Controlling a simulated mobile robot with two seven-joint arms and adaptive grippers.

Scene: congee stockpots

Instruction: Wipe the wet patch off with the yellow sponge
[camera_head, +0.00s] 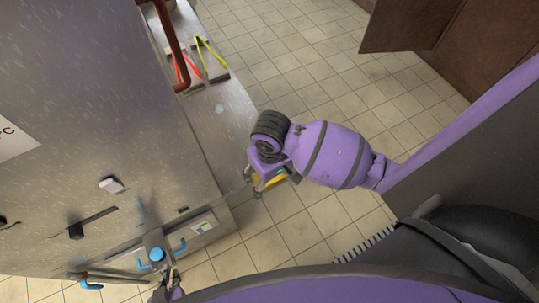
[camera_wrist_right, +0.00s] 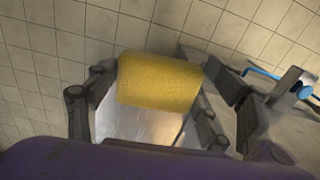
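The yellow sponge (camera_wrist_right: 160,82) sits between the fingers of my right gripper (camera_wrist_right: 155,95) in the right wrist view, and both fingers appear to touch its ends. In the head view my right gripper (camera_head: 268,182) is over the steel ledge's edge, with a bit of yellow showing under it. A small pale-blue wet patch (camera_head: 219,109) lies on the steel ledge (camera_head: 206,125), up and left of that gripper and apart from it. My left gripper (camera_head: 168,281) is small at the bottom of the head view, close to a blue-knobbed tap; its finger opening is unclear.
Red tongs (camera_head: 181,72) and yellow-green tongs (camera_head: 211,58) lie at the ledge's upper end. A large steel unit (camera_head: 90,130) with blue-handled taps (camera_head: 156,254) fills the left. Tiled floor (camera_head: 300,50) is open beyond the ledge. Brown cabinets (camera_head: 480,40) stand at upper right.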

